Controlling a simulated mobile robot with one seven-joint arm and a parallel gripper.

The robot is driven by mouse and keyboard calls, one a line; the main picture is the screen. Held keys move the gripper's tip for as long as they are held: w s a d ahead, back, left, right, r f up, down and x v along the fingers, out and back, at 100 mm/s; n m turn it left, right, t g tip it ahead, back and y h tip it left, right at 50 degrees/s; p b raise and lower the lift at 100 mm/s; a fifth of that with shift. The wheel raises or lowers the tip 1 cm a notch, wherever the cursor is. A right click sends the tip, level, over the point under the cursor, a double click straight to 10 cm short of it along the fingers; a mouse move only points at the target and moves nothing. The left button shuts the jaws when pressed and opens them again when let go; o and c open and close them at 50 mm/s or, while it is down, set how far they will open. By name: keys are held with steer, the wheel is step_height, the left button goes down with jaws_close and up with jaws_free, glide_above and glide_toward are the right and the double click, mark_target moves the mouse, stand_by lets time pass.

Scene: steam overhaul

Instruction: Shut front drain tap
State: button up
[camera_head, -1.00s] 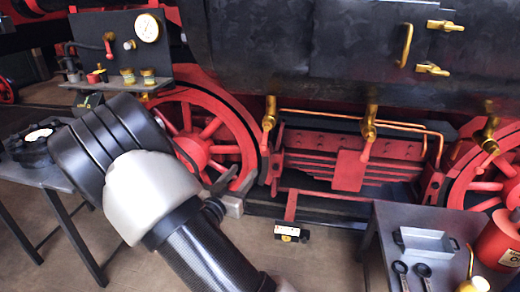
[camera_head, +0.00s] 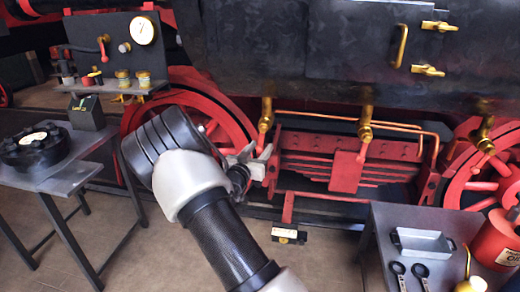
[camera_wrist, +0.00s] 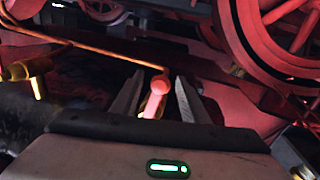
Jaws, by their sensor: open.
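Three brass drain taps with red-tipped levers hang in a row under the dark boiler in the head view: a left one (camera_head: 267,112), a middle one (camera_head: 365,125) and a right one (camera_head: 484,135). Which one counts as front cannot be told for sure. My gripper (camera_head: 255,153) is open just below the left tap, near its lever. In the wrist view a red lever with a round knob (camera_wrist: 160,86) shows between the two spread fingers of my gripper (camera_wrist: 158,82), seemingly not gripped. Another brass fitting (camera_wrist: 18,71) is at the left there.
A red spoked wheel (camera_head: 165,105) stands behind my arm. A gauge panel (camera_head: 105,45) is upper left. A table with a black round part (camera_head: 35,148) stands left; a table with a tray (camera_head: 423,243), spanners and a red oil can (camera_head: 495,240) stands right. Copper pipe runs near the taps.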

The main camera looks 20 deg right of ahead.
steer(key=shift+w+d, duration=0.1)
steer(key=shift+w, duration=0.05)
steer(key=shift+c, duration=0.3)
jaws_close()
steer(key=w+a+r+m+y+b, duration=0.3)
steer(key=a+r+m+b, duration=0.2)
steer(key=m+b, duration=0.6)
steer(key=shift+w+a+r+m+y, duration=0.25)
steer(key=shift+r+m+y, duration=0.15)
steer(key=shift+r+m, duration=1.15)
steer(key=shift+f+m, duration=0.25)
